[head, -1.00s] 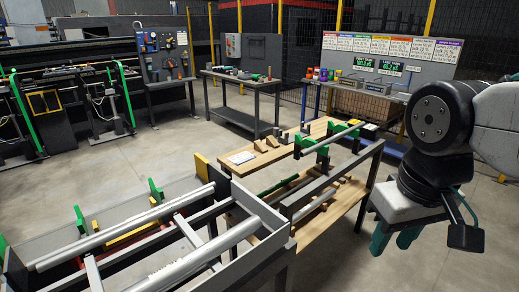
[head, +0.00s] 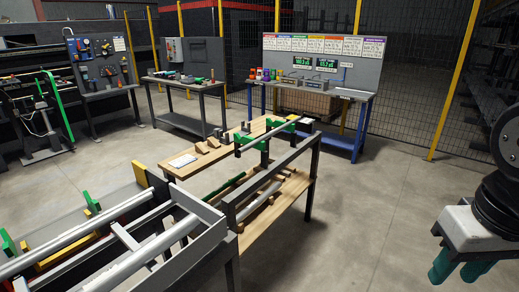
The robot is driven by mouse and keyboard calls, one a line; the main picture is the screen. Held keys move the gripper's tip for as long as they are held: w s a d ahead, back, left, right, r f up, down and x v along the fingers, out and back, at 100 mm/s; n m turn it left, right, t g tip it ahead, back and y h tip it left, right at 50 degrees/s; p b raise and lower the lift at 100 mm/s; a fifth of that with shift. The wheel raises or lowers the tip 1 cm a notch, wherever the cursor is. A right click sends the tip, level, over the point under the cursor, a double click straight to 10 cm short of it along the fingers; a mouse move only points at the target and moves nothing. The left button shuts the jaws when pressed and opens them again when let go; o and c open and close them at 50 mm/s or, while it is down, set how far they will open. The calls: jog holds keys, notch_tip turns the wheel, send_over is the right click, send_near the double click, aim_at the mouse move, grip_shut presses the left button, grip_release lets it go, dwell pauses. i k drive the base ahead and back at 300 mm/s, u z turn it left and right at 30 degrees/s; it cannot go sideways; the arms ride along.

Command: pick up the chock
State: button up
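Small brown wedge-shaped blocks, which look like the chocks, stand on the wooden-topped table (head: 258,128) in the head view. One chock (head: 201,148) is near the white paper, and another (head: 213,142) is just behind it. My gripper (head: 457,270) is at the lower right, far from the table, with its teal fingers pointing down. The fingers show apart and nothing shows between them. The fingertips are near the bottom edge of the picture.
A grey frame with metal bars (head: 110,235) fills the lower left. A rail stand with green brackets (head: 262,147) stands along the table's right side. A blue-legged bench (head: 345,142) is behind. Floor is clear at the right (head: 390,200).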

aim_at(199, 147)
jog(key=z, duration=0.65)
jog(key=i, duration=1.8)
jog(key=u, duration=0.65)
jog(key=i, duration=0.75)
jog(key=u, duration=1.35)
jog(key=i, duration=0.55)
jog(key=u, duration=0.45)
